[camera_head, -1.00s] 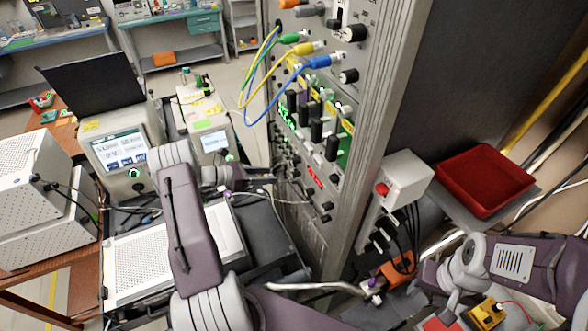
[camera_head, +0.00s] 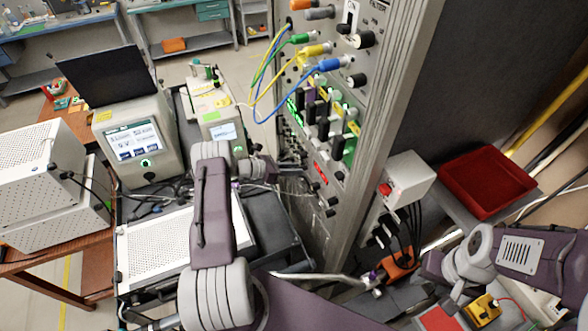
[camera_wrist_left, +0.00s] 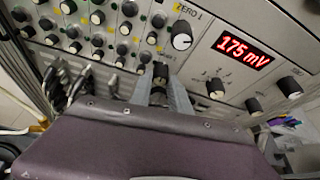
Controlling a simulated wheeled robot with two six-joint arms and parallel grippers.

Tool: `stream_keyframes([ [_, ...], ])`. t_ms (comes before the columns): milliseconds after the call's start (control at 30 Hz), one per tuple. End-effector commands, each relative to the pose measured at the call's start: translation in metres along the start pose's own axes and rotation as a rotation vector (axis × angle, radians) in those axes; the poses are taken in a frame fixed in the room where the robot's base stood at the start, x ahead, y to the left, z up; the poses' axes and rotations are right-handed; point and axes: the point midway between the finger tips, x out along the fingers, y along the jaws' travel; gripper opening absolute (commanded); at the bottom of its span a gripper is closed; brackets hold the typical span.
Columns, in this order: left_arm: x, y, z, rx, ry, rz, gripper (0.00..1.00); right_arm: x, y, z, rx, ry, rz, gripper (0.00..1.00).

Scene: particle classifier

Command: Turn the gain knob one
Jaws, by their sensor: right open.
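In the left wrist view, the two grey fingers of my left gripper (camera_wrist_left: 160,88) point at the instrument panel. A small black knob (camera_wrist_left: 160,70) with a pale end lies between their tips. Its label cannot be read, and I cannot tell whether the fingers touch it. A larger black knob (camera_wrist_left: 181,38) labelled ZERO 1 is just above and right. In the head view, my left wrist (camera_head: 262,170) is at the rack's left side and its fingertips are unclear. My right arm comes in at the lower right; its open gripper (camera_head: 385,288) is small and poorly seen below the panel.
A red display (camera_wrist_left: 243,47) reads 175 mV. More small knobs crowd the panel left of the fingers. Blue, yellow and green cables hang from the rack (camera_head: 375,110). A white box (camera_head: 408,175) with a red button and a red tray (camera_head: 487,182) are right of it.

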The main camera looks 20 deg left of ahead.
Motion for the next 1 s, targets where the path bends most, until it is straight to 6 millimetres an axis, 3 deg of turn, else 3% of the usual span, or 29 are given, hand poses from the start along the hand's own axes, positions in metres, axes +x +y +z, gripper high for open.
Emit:
stream_keyframes([
  [267, 0.001, -0.001, 0.0, 0.034, 0.001, 0.013, 0.0, 0.002, 0.0, 0.0, 0.0, 0.0, 0.0, 0.44],
  [567, 0.002, -0.003, -0.002, 0.219, 0.0, 0.088, 0.0, 0.012, 0.0, 0.001, 0.0, 0.0, 0.0, 0.44],
  [767, 0.003, -0.005, -0.005, 0.391, 0.001, 0.162, 0.0, 0.03, 0.001, 0.003, 0.0, 0.0, 0.0, 0.44],
  [1000, 0.005, -0.006, -0.01, 0.603, 0.001, 0.25, 0.0, 0.066, 0.001, 0.007, 0.0, 0.0, 0.0, 0.44],
])
